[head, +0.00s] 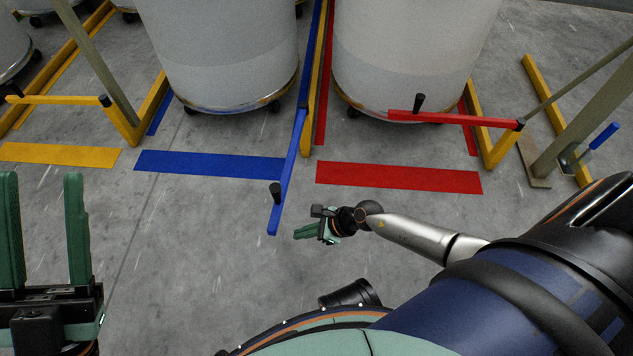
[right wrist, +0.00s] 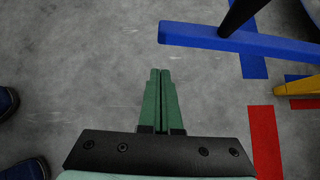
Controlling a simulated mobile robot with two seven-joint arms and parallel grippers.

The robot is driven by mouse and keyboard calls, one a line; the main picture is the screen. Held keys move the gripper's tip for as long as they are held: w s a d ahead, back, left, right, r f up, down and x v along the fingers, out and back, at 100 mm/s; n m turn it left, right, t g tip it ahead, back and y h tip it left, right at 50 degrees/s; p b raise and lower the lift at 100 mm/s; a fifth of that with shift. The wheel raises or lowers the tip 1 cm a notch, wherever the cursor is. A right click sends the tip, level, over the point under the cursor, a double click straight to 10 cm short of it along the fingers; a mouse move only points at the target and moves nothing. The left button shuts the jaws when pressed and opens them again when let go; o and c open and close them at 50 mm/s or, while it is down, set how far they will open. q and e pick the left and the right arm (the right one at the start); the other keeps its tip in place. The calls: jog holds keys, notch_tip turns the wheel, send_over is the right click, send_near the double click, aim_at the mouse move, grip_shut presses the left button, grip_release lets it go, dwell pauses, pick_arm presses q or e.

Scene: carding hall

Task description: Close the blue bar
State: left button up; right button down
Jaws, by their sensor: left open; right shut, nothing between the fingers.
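The blue bar (head: 289,172) is hinged on a yellow post between the two middle bays and stands swung out toward me, over the inner end of the blue floor stripe. Its black knob (head: 276,191) is near the free end. In the right wrist view the blue bar (right wrist: 195,36) lies ahead and to the right of the fingers, with the knob's dark stem (right wrist: 238,16) on it. My right gripper (head: 305,233) is shut and empty, just right of the bar's free end and apart from it. My left gripper (head: 45,230) is open and empty at the far left.
A red bar (head: 440,117) lies across the right bay and a yellow bar (head: 55,99) across the left one. Large grey cans (head: 228,50) stand behind them. Blue (head: 205,164) and red (head: 395,177) stripes mark the floor. The floor left of the blue bar is clear.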

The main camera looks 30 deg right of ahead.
aim_at(276, 233)
jog(key=shift+w+a+f, duration=0.1)
jog(key=shift+w+a, duration=1.25)
jog(key=shift+a, duration=0.25)
